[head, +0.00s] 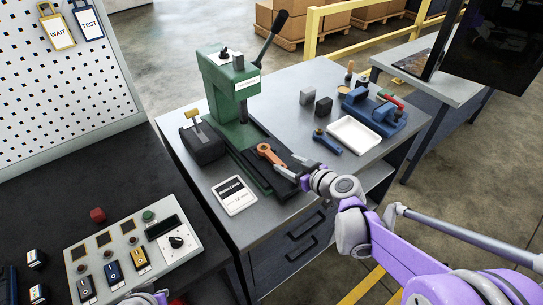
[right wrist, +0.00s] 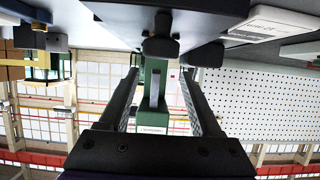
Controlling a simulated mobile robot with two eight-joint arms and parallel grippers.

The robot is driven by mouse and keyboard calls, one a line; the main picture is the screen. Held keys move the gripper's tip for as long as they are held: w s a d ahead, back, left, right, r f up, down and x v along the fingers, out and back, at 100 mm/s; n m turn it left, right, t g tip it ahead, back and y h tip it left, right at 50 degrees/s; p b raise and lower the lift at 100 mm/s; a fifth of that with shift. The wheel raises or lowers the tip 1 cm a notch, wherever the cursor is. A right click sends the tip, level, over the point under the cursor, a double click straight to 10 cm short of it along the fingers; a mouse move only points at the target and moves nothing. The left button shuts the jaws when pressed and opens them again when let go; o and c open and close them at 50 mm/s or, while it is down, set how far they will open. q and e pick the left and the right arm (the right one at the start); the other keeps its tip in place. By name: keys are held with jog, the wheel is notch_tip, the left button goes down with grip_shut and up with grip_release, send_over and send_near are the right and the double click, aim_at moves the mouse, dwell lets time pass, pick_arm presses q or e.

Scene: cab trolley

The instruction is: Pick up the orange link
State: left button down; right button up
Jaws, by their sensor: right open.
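The orange link (head: 268,154) lies on the dark bed of the green press (head: 222,90), with its long arm pointing toward my right gripper (head: 296,170). The right gripper is low at the right side of the press bed, its fingers near the link's right end. I cannot tell whether they touch it. In the right wrist view, the fingers (right wrist: 160,85) are spread apart, with the green press (right wrist: 152,95) showing beyond and between them. I cannot make out the link there.
A blue link (head: 327,142), a white tray (head: 354,135) and a blue fixture (head: 375,112) are to the right on the grey table (head: 300,80). A labelled card (head: 234,195) lies in front of the press. A control panel (head: 132,245) stands at lower left.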

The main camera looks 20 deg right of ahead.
aim_at(271, 154)
jog(key=x, duration=0.9)
jog(key=shift+d+f, duration=0.15)
jog(key=shift+c, duration=0.2)
grip_shut()
dwell(1.0)
